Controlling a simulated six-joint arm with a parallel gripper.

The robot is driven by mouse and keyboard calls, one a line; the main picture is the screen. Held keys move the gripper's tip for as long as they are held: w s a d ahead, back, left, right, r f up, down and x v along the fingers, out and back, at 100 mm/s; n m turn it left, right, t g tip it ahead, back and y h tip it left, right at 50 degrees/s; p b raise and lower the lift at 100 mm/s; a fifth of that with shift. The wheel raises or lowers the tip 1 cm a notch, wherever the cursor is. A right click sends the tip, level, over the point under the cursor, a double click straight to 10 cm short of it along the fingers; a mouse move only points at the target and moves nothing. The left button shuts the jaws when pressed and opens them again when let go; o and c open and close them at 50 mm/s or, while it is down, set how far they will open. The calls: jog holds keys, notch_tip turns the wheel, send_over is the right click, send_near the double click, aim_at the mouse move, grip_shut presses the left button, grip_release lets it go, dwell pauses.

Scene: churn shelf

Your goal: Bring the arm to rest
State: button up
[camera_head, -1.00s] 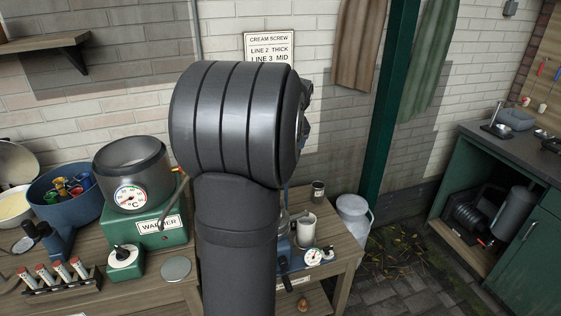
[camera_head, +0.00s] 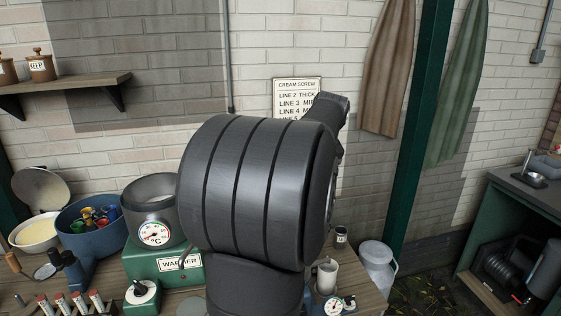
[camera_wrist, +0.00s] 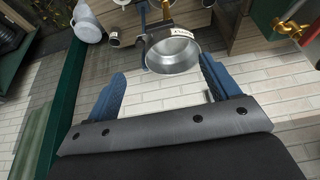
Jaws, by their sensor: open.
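My gripper (camera_wrist: 160,92) shows in the wrist view as two blue fingers standing wide apart. It is open, and nothing is between the fingers. The wrist view looks past them at the brick wall and at a metal pot (camera_wrist: 172,52) that appears upside down beyond the fingertips. In the head view my own dark arm fills the middle and hides part of the bench; the gripper's fingers are not visible there.
A milk can (camera_head: 377,266) stands right. A sign (camera_head: 297,94) and shelf (camera_head: 65,84) are on the wall.

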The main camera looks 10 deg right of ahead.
jog(key=x, duration=1.7)
jog(key=shift+w+a+f, duration=0.1)
jog(key=shift+f, duration=0.15)
jog(key=shift+s+a+r+m+g+h, duration=0.1)
jog(key=shift+s+a+m+g+h, duration=0.5)
jog(key=shift+m, duration=2.35)
jog(key=shift+a+r+m+g+h, duration=0.2)
jog(key=shift+m+g+h, duration=0.7)
jog(key=shift+m, duration=2)
jog(key=shift+s+a+m+g+h, duration=0.35)
jog(key=shift+a+m+g+h, duration=0.35)
jog(key=shift+m, duration=2.25)
jog(key=shift+d, duration=0.1)
